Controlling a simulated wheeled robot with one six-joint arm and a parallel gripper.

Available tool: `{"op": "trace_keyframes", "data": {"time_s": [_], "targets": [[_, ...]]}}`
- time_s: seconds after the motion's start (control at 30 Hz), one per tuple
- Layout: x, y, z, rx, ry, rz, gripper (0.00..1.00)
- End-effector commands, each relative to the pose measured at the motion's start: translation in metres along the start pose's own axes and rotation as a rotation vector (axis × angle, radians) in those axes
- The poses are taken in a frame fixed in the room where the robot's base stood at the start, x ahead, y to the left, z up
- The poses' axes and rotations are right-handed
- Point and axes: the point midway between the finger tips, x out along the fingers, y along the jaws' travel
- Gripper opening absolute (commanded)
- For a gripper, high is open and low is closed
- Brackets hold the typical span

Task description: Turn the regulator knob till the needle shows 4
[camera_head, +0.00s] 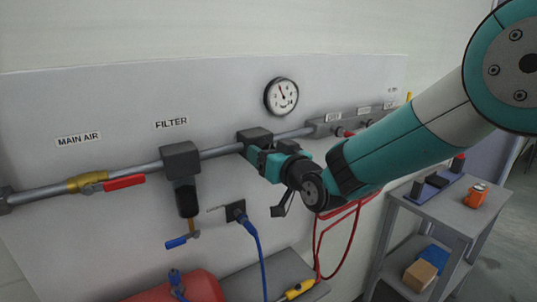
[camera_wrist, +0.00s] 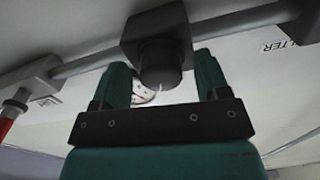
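The regulator (camera_head: 254,134) is a dark block on the grey air pipe. Its round black knob (camera_wrist: 160,62) has a small pale mark and shows in the wrist view. My gripper (camera_wrist: 162,66) has its teal fingers on both sides of the knob, with narrow gaps visible, so it looks open. In the head view my gripper (camera_head: 262,160) is just below the regulator, and the knob is hidden. The round white gauge (camera_head: 281,97) is above the pipe. Its needle points up and slightly left; its numbers are too small to read. The wrist view shows only part of the gauge (camera_wrist: 143,96).
Left along the pipe are the filter (camera_head: 181,160) and a red-handled valve (camera_head: 124,182). A blue hose (camera_head: 256,245) and red hose (camera_head: 340,240) hang below.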

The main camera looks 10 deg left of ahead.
Motion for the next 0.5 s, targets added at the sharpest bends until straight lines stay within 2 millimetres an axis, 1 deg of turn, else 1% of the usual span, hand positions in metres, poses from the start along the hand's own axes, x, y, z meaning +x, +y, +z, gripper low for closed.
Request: {"op": "trace_keyframes", "data": {"time_s": [0.23, 0.33, 0.43, 0.5], "targets": [[0.0, 0.0, 0.0, 0.0, 0.0, 0.0, 0.68], [-0.004, 0.0, 0.001, 0.0, 0.001, 0.0, 0.68], [-0.017, 0.001, 0.003, 0.001, 0.002, 0.0, 0.68], [-0.031, 0.001, 0.004, 0.0, 0.002, 0.0, 0.68]]}}
